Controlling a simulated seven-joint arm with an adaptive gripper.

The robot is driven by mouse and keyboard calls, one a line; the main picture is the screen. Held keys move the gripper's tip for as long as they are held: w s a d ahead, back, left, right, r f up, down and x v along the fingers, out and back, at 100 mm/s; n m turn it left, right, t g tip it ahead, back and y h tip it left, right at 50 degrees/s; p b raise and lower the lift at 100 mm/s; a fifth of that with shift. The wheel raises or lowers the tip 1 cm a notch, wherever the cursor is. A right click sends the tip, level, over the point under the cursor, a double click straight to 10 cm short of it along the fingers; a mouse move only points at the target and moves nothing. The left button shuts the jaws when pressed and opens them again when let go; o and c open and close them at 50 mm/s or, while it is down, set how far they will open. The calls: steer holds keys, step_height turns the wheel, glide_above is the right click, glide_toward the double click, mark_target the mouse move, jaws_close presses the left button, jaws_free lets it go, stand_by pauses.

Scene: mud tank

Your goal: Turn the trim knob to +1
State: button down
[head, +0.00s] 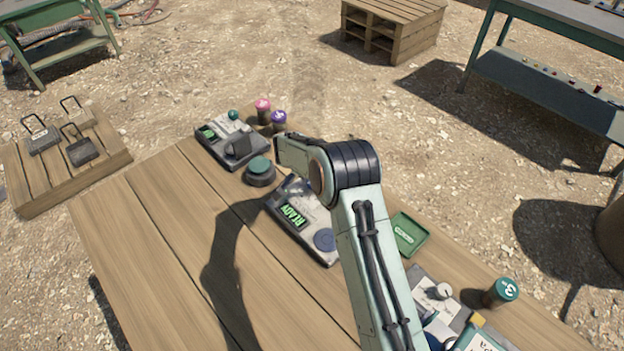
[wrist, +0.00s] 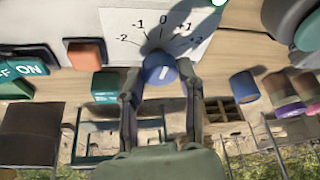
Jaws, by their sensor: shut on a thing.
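The trim knob (wrist: 160,69) is blue with a white pointer line, on a white dial plate (wrist: 120,21). The plate shows 0 at the top centre, with -1 and -2 to the left and marked ticks to the right. My gripper (wrist: 160,80) is shut on the knob, one finger on each side. The pointer line stands nearly upright, leaning slightly right, near the 0; its exact reading is hard to tell. A shadow crosses the scale. In the head view my arm hides the knob and the fingers.
An orange block (wrist: 86,54), a teal block (wrist: 105,86) and an ON switch (wrist: 25,69) lie left in the wrist view. A blue cylinder (wrist: 243,87) stands to the right. In the head view, a panel reading READY (head: 292,216) and a green dome button (head: 260,168) are near my arm.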

steer(key=shift+a+m+g+h, duration=0.15)
steer(key=shift+m+h, duration=0.2)
steer(key=shift+m, duration=0.65)
steer(key=shift+m+g+h, duration=0.15)
steer(key=shift+m+h, duration=0.2)
steer(key=shift+m, duration=0.65)
steer(key=c, duration=0.7)
jaws_free()
steer(key=v, duration=1.2)
steer(key=shift+w, duration=0.15)
